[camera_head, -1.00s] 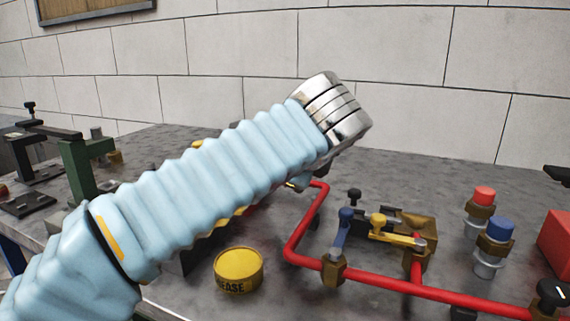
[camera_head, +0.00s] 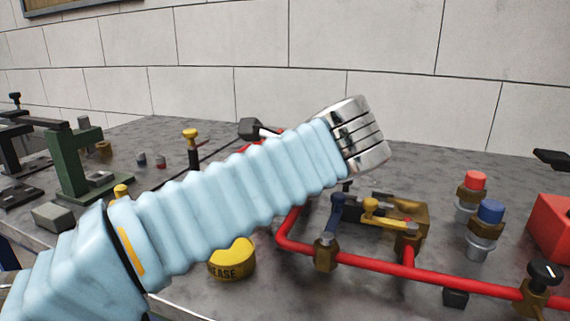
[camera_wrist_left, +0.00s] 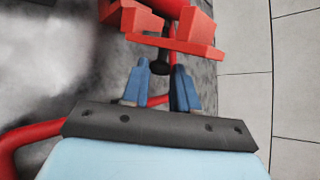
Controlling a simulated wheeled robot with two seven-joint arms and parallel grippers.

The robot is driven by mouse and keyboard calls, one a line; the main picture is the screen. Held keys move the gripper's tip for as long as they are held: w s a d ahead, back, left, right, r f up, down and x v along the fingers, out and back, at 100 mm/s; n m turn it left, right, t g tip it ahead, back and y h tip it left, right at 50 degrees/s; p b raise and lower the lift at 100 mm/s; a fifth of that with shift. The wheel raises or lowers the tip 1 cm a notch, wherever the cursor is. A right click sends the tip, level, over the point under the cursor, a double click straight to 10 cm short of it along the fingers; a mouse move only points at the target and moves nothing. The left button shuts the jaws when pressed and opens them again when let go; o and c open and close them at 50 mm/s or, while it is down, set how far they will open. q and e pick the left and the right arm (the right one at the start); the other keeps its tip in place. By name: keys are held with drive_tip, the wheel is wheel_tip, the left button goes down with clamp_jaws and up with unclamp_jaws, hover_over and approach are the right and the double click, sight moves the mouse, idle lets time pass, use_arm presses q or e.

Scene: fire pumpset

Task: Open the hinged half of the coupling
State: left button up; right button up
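My left arm reaches in from the left in the head view, its silver wrist end (camera_head: 355,137) over the bench, and hides its gripper there. In the left wrist view my left gripper (camera_wrist_left: 163,88) shows two blue fingers set apart with nothing between them. Just beyond the fingertips is a red bracket-like part (camera_wrist_left: 175,43) with two raised blocks and a dark knob (camera_wrist_left: 161,67) below it. It may be part of the coupling, but I cannot tell. My right gripper is not in view.
Red pipe (camera_head: 385,268) with a brass block (camera_head: 408,217) and blue and yellow levers lies right of the arm. A yellow grease tin (camera_head: 232,260) stands below it. Red-capped (camera_head: 475,182) and blue-capped (camera_head: 490,212) fittings stand right. A green stand (camera_head: 80,160) is at left. A wall backs the bench.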

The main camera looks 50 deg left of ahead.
use_arm(q)
drive_tip(key=shift+o, duration=1.3)
drive_tip(key=shift+r, duration=0.15)
drive_tip(key=p+v, duration=0.1)
drive_tip(key=v, duration=1.2)
drive_tip(key=shift+d+p, duration=0.35)
drive_tip(key=shift+p, duration=0.05)
drive_tip(key=shift+s, duration=0.1)
